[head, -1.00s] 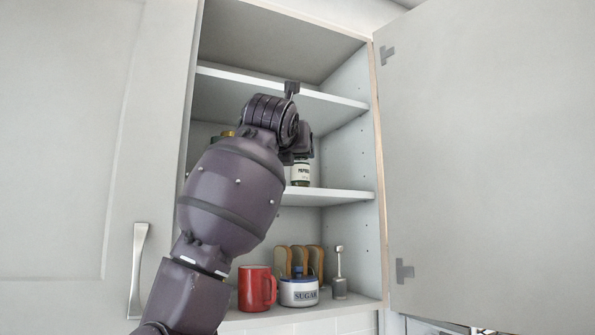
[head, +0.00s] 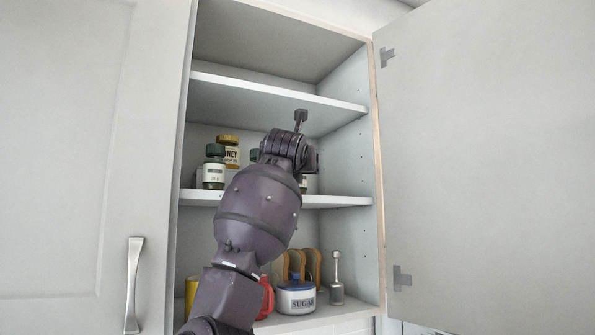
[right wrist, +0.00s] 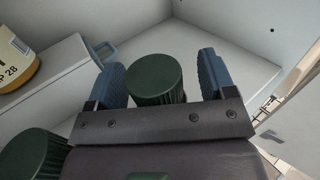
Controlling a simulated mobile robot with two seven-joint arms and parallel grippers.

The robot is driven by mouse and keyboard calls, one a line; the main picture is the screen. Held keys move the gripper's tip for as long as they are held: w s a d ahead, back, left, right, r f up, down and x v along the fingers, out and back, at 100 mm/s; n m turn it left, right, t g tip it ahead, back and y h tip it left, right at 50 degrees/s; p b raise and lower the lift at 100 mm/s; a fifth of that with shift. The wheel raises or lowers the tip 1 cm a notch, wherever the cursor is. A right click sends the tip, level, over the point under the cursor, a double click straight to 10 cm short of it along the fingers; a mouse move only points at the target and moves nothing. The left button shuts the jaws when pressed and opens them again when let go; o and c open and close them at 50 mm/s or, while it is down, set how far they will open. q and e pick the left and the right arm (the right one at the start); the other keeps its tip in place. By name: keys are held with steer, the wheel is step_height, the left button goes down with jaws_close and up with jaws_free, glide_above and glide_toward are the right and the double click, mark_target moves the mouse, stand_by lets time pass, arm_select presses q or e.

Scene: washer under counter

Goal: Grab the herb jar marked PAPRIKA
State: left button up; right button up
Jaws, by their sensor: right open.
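The jar marked PAPRIKA stands on the middle cabinet shelf; in the head view my right arm now hides nearly all of it, leaving a sliver of pale label (head: 303,184). In the right wrist view a jar with a dark green ridged lid (right wrist: 153,80) is between the two blue fingers of my right gripper (right wrist: 161,68), with gaps on both sides. The gripper is open. That jar's label is hidden, but its place fits the PAPRIKA jar. My left gripper is not in view.
Another green-lidded jar (head: 213,168) and a honey jar (head: 230,152) stand left on the middle shelf (head: 335,200). A green lid (right wrist: 34,155) is close to my gripper's left. Below are a red mug (head: 266,297) and sugar pot (head: 297,296). The open door (head: 480,160) is at right.

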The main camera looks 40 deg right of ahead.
steer(key=c, duration=1)
steer(key=shift+r, duration=0.1)
